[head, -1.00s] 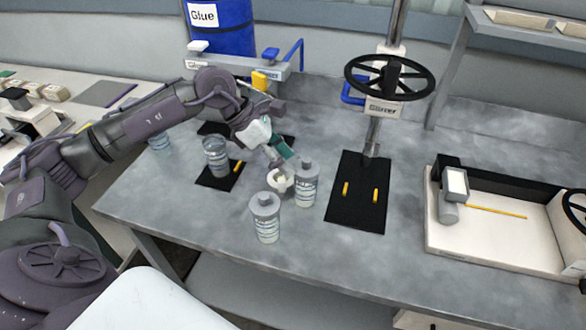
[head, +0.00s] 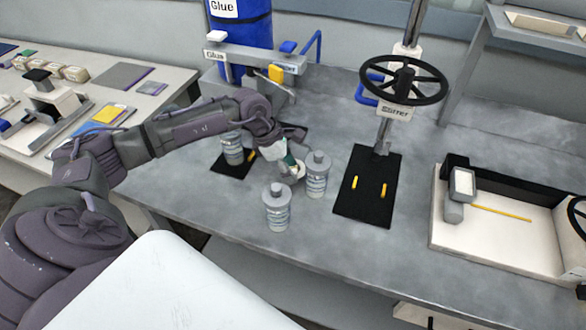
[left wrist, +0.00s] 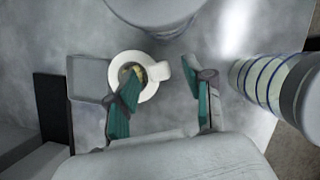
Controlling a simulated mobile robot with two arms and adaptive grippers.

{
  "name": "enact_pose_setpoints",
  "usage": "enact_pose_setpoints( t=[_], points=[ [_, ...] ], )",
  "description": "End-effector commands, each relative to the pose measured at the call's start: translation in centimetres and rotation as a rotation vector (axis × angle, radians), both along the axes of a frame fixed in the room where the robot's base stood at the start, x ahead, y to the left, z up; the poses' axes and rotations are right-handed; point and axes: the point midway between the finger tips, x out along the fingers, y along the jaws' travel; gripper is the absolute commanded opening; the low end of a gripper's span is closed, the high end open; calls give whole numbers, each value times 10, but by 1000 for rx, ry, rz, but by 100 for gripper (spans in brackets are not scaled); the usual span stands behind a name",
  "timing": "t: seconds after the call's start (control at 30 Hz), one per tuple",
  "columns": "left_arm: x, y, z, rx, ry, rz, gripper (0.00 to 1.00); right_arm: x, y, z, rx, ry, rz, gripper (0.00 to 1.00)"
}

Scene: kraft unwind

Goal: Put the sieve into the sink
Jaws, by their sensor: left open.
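A small white round cup-like thing with a short handle, which looks like the sieve (head: 298,170), sits on the grey bench in the head view. In the left wrist view the sieve (left wrist: 146,88) shows a white rim and something brownish and yellowish inside. My left gripper (head: 284,162) reaches down at it from the left. In the left wrist view the left gripper's (left wrist: 160,98) green fingers are apart and empty. One finger overlaps the sieve's rim in the picture; I cannot tell whether they touch. I cannot make out a clear sink. My right gripper is not in view.
Grey-lidded bottles stand close by, one in front (head: 276,212) and one right of the sieve (head: 317,182); another (head: 232,150) is partly behind my arm. A black mat (head: 362,205) lies under the wheel stand. A white tray (head: 450,235) is at right. The bench's front centre is clear.

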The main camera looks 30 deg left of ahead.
Motion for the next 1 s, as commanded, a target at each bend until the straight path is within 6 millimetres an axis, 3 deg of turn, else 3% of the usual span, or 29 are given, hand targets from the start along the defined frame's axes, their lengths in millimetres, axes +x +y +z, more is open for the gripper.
enact_pose_setpoints(
  t=[0.03, 0.2, 0.43, 0.77, 1.0],
  points=[
    [2, -2, -4, -2, 3, 0, 52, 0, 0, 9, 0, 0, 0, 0],
    [6, -7, -21, -1, -1, -1, 52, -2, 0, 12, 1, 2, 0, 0],
    [6, -7, -23, 0, -2, -1, 52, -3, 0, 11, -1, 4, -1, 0],
    [6, -7, -23, 0, -2, -1, 0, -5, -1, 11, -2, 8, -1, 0],
    [6, -7, -23, 0, -1, 0, 0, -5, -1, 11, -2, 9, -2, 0]
  ],
)
